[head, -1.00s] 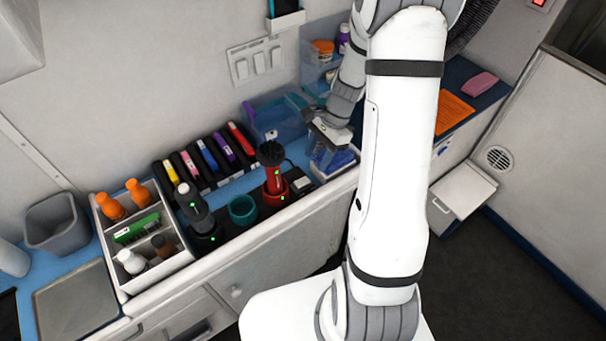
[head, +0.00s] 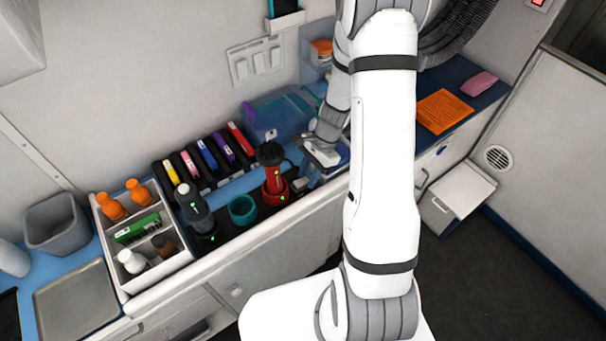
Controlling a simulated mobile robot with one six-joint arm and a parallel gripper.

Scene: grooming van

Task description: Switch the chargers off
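Chargers stand in a row on a dark strip along the counter. A dark grey clipper (head: 190,203) stands upright in a black charger base (head: 204,241) at the left. A red clipper (head: 273,172) with a black top stands in a red charger base (head: 275,193) at the right. Green lights show on both clippers and both bases. A teal cup (head: 242,209) sits empty between them. A wall plate with several white rocker switches (head: 257,62) is above the counter. My gripper (head: 308,178) points down just right of the red charger. Its fingers are small and unclear, and it partly hides the power strip there.
A white caddy (head: 155,277) with bottles and a green box stands left of the chargers. A rack of colored-label black cases (head: 205,165) is behind them. A translucent blue bin (head: 277,117) stands behind my gripper. A phone-like device hangs on the wall (head: 285,8).

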